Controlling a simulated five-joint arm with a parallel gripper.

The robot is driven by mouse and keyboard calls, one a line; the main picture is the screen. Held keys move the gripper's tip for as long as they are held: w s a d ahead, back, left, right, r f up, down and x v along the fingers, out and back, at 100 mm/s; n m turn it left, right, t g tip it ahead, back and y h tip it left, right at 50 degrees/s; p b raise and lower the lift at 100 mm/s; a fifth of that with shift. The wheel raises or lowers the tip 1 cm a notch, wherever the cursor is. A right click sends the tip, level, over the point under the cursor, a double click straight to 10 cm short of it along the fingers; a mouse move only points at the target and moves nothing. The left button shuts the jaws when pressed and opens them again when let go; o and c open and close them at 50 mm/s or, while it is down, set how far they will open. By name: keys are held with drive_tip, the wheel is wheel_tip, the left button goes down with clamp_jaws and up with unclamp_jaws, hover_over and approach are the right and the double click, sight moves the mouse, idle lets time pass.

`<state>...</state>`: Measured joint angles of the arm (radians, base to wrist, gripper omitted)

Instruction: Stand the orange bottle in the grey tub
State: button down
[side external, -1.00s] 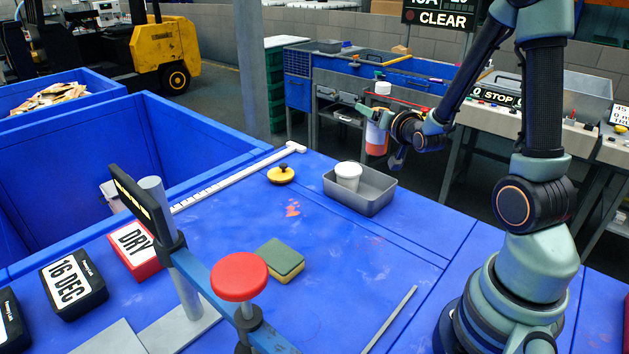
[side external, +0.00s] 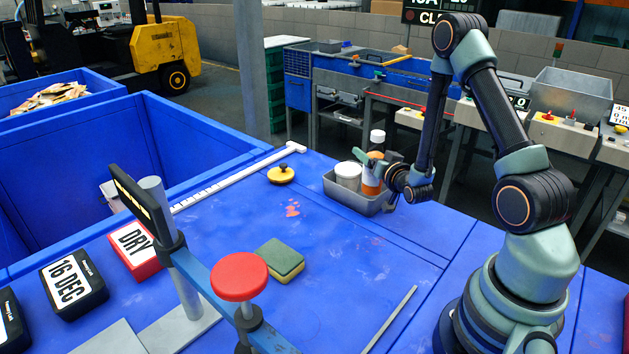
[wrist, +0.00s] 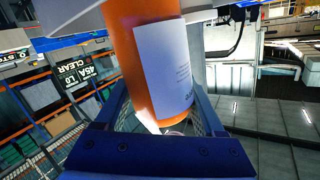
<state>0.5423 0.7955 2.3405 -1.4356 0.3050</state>
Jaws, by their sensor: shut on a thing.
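The orange bottle (side external: 371,186) has a white cap and a white label. It is upright at the right part of the grey tub (side external: 352,200), beside a white cup (side external: 347,174). Its lower end is behind the tub's front wall, so I cannot tell whether it touches the tub floor. My gripper (side external: 374,168) is shut around the bottle from the right. In the wrist view the bottle (wrist: 126,50) fills the middle between the fingers, its label facing the camera.
A green and yellow sponge (side external: 280,258) and a red round knob on a clamp stand (side external: 239,276) are nearer the front. The blue table (side external: 345,265) is clear between the sponge and the tub.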

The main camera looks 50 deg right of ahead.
drive_tip(key=shift+f, duration=1.45)
unclamp_jaws()
drive_tip(key=shift+f, duration=0.15)
drive_tip(key=shift+s, duration=0.15)
drive_tip(key=v, duration=0.7)
drive_tip(key=shift+s+a, duration=0.1)
drive_tip(key=shift+r, duration=0.25)
